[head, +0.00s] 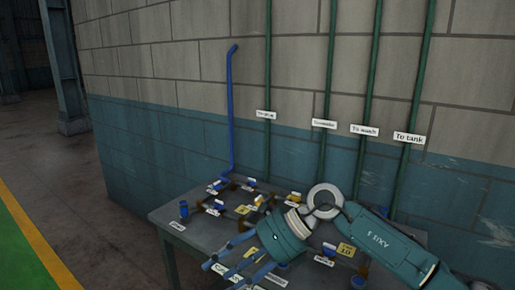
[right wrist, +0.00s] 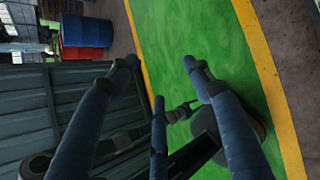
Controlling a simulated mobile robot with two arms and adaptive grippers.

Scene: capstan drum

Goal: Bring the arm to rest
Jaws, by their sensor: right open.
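My right arm (head: 390,243) comes in from the lower right in the head view, bent at a pale ring-shaped joint. My right gripper (head: 222,262) has blue fingers and hangs over the front part of the table, pointing to the lower left. In the right wrist view its fingers (right wrist: 160,80) are spread apart with nothing between them, so it is open and empty. I cannot tell from the head view how far the fingers are above the table. My left gripper does not show in either view.
A grey table (head: 160,216) carries small pipes, blue-handled valves and labels. A blue pipe (head: 231,115) and several green pipes (head: 415,90) rise along the wall. The green floor (head: 25,250) at the left is clear.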

